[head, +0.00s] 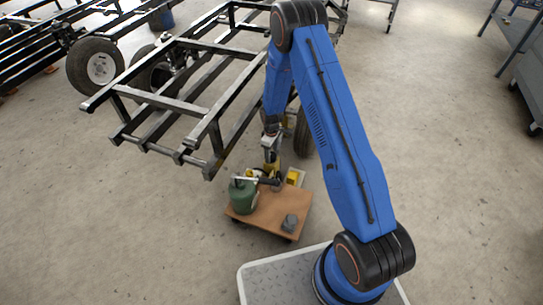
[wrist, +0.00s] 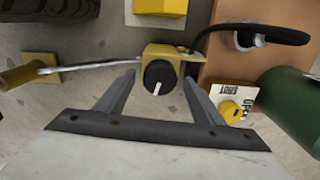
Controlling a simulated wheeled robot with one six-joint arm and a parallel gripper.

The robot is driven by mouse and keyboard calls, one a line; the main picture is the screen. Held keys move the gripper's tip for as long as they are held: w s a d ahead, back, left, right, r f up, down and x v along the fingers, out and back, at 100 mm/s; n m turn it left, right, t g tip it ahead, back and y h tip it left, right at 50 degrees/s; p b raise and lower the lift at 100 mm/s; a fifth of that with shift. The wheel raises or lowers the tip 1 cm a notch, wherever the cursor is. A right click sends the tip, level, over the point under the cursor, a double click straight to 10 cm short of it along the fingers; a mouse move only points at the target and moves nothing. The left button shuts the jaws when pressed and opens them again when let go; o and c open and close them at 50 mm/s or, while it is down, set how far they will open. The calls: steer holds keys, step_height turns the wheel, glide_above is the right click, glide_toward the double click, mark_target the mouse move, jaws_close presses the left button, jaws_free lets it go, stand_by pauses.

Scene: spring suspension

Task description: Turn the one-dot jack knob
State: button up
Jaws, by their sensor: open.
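In the wrist view a round black knob (wrist: 158,76) with a white pointer line sits on a yellow jack body (wrist: 176,50). I cannot make out any dot marking. My gripper (wrist: 160,80) is open, with one fingertip on each side of the knob in the picture. Gaps show between the fingers and the knob, and I cannot tell the height between them. In the head view my gripper (head: 270,148) hangs over the yellow parts beside the wooden cart (head: 265,220); the knob cannot be made out there.
A metal rod runs left from the jack to a yellow piece (wrist: 25,72). A black curved handle (wrist: 250,30), a plate with a yellow button (wrist: 232,109) and a green canister (wrist: 292,105) lie right.

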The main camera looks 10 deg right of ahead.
step_height(320, 180, up, 15)
stand_by(0.5)
steer(key=m, duration=1.8)
glide_toward(272, 154)
step_height(272, 154, down, 10)
steer(key=shift+s+a+f, duration=0.1)
steer(key=shift+s+f, duration=0.05)
steer(key=c, duration=1.1)
